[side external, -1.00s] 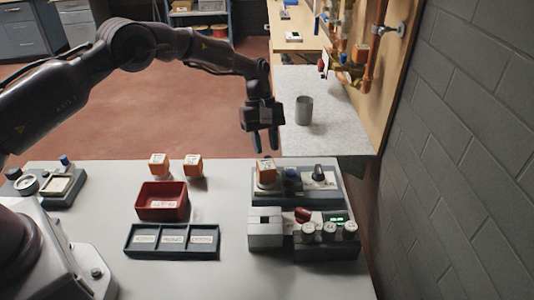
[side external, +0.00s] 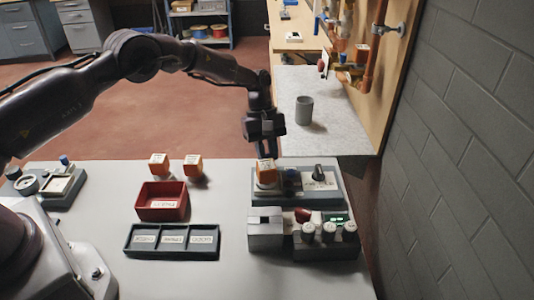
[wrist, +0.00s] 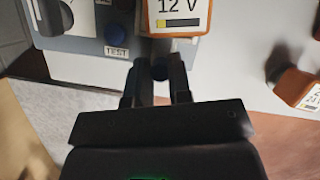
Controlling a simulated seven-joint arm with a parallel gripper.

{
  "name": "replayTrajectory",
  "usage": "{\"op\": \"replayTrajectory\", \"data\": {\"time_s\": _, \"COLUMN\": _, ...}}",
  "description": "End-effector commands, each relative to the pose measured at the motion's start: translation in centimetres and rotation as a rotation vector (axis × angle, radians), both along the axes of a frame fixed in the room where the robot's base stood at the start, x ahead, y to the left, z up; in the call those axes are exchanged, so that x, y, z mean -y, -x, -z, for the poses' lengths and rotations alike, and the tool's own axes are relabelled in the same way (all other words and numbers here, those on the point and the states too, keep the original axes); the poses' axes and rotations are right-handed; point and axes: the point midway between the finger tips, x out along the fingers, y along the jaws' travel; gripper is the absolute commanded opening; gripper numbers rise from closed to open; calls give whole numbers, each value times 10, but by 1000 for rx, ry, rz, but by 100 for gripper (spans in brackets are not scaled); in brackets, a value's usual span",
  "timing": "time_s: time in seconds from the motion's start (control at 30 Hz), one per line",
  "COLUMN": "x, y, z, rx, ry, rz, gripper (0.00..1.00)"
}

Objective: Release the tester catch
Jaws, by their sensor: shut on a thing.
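The tester (side external: 335,196) is a grey box at the right of the white bench, with an orange 12 V block (side external: 266,172) seated on its left part. In the wrist view the block's 12 V label (wrist: 180,10) is just ahead of my fingers, with a blue button (wrist: 120,28) and a TEST label beside it. My gripper (wrist: 159,72) is shut on a small dark blue knob (wrist: 160,72) at the tester's edge by the block, which looks like the catch. In the side view my gripper (side external: 266,153) points down behind the block, which hides the fingertips and knob.
Two orange blocks (side external: 159,164) (side external: 192,166) stand behind a red bin (side external: 163,208). A dark three-part tray (side external: 172,254) lies in front. A grey cup (side external: 304,110) stands on the far bench.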

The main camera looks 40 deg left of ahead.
Motion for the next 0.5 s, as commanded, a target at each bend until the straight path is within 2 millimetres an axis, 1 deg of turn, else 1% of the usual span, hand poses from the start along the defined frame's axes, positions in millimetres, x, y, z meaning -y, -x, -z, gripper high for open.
{"op": "replayTrajectory", "data": {"time_s": 0.1, "x": -6, "y": -5, "z": 0, "rx": 2, "ry": 0, "rz": -3, "gripper": 0}}
{"op": "replayTrajectory", "data": {"time_s": 0.37, "x": -8, "y": -8, "z": -1, "rx": 10, "ry": -4, "rz": -7, "gripper": 0}}
{"op": "replayTrajectory", "data": {"time_s": 0.4, "x": -9, "y": -8, "z": -1, "rx": 10, "ry": -5, "rz": -7, "gripper": 21}}
{"op": "replayTrajectory", "data": {"time_s": 0.43, "x": -9, "y": -8, "z": -1, "rx": 10, "ry": -5, "rz": -7, "gripper": 28}}
{"op": "replayTrajectory", "data": {"time_s": 0.5, "x": -8, "y": -7, "z": -1, "rx": 9, "ry": -4, "rz": -7, "gripper": 30}}
